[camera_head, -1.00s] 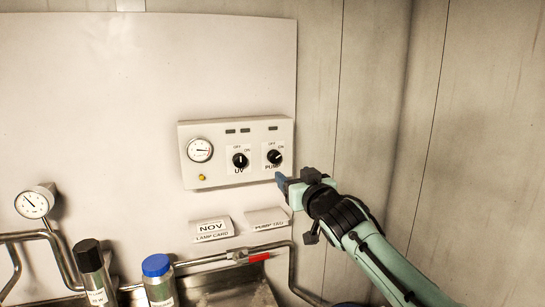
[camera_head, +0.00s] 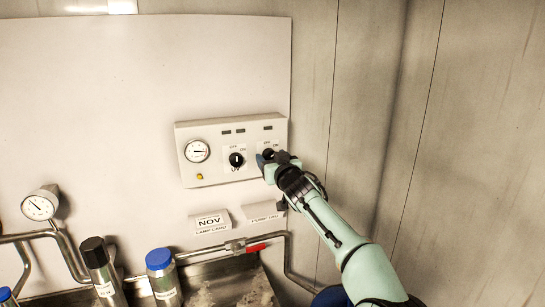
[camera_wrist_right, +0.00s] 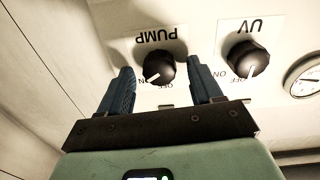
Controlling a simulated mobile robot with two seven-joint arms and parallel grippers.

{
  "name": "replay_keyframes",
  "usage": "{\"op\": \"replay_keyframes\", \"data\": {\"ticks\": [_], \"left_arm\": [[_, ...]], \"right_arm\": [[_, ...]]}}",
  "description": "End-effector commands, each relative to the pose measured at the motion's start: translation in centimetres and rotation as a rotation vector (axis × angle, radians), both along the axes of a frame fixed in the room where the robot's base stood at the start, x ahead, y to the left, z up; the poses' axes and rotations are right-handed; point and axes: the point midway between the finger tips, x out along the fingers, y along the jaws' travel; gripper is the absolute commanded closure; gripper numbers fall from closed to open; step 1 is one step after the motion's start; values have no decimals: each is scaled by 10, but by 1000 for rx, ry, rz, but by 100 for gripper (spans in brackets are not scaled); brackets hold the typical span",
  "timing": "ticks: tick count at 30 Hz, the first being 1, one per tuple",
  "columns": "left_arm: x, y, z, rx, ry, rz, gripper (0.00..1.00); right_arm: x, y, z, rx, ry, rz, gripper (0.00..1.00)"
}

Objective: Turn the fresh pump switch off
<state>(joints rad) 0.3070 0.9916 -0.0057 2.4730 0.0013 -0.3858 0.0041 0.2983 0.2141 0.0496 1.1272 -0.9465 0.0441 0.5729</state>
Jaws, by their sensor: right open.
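The pump switch is a black rotary knob (camera_wrist_right: 158,67) labelled PUMP, on the right of a pale control panel (camera_head: 215,178). In the wrist view, which shows the panel upside down, its white mark points toward ON. My right gripper (camera_head: 266,158) is at the panel's right side and partly hides this knob in the head view. In the wrist view my right gripper (camera_wrist_right: 162,82) is open, with one finger on each side of the PUMP knob. I cannot tell whether the fingers touch it. My left gripper is not in view.
The UV knob (camera_head: 236,160) is close beside the PUMP knob, and a round gauge (camera_head: 197,151) is farther left. Below are a NOV lamp card (camera_head: 210,222), a pump tag (camera_head: 263,212), a pipe with a red-handled valve (camera_head: 256,247) and a blue-capped bottle (camera_head: 160,260).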

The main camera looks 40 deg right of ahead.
Motion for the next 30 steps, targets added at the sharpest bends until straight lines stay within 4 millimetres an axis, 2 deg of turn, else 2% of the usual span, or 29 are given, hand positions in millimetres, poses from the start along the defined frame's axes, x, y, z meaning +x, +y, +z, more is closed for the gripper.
{"op": "replay_keyframes", "data": {"ticks": [4,5,9,10,20,30], "left_arm": [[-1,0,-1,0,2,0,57],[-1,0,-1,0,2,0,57],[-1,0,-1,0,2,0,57],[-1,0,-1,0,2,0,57],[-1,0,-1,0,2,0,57],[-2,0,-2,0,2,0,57]], "right_arm": [[0,0,-1,-1,1,0,35],[-1,0,-1,0,1,0,42],[-1,0,-1,-1,0,0,87],[-1,0,-1,-1,0,0,92],[-1,0,0,-34,11,-1,91],[-1,0,0,-242,74,0,91]]}}
